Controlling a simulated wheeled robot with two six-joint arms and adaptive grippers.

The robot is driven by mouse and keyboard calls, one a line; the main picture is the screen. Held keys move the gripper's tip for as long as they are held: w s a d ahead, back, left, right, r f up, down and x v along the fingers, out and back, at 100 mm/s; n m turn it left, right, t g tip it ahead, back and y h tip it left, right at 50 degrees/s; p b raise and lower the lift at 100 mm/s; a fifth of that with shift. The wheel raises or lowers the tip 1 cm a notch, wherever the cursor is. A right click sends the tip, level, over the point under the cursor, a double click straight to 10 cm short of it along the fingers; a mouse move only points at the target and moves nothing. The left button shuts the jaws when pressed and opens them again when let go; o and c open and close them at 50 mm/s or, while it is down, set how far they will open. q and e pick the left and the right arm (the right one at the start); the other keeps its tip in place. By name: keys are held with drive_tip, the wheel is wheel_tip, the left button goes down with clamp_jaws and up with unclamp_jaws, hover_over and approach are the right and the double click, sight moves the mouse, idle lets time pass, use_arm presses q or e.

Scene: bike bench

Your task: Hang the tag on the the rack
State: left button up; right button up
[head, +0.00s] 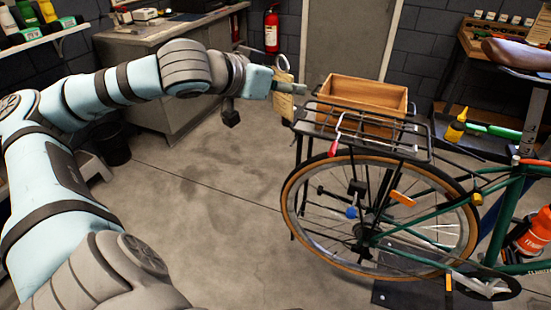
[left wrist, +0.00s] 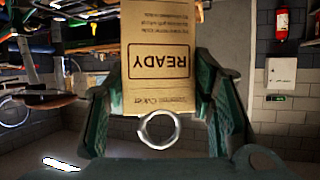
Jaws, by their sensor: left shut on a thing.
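The tag (head: 284,106) is a tan card marked "READY", with a metal ring. In the head view it hangs at my left gripper (head: 290,88), left of the bike's rear rack. In the left wrist view the tag (left wrist: 160,35) and its ring (left wrist: 160,129) show between the green fingers of my left gripper (left wrist: 160,85). This gripper is shut on the tag; the exact contact is hard to see. The black wire rack (head: 385,148) sits above the rear wheel, and the tag looks apart from it. My right gripper is not in view.
A wooden box (head: 365,92) stands on the rack. A red-handled thing (head: 335,143) is at the rack's near side. The green bicycle (head: 420,237) stands at the right. A cluttered bench (head: 150,33) is behind. The floor left of the wheel is clear.

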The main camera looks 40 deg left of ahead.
use_arm(q)
drive_tip(key=s+d+f, duration=0.1)
drive_tip(key=s+f, duration=0.1)
drive_tip(key=f, duration=0.9)
drive_tip(key=s+d+f, duration=0.1)
drive_tip(key=f, duration=1)
drive_tip(key=w+a+f+b, duration=0.1)
drive_tip(key=w+a+b, duration=0.2)
drive_tip(key=w+b, duration=0.3)
drive_tip(key=w, duration=0.3)
drive_tip(key=shift+w+g+h, duration=0.15)
drive_tip(key=shift+g+h, duration=0.25)
drive_tip(key=shift+f, duration=0.1)
drive_tip(key=o, duration=0.9)
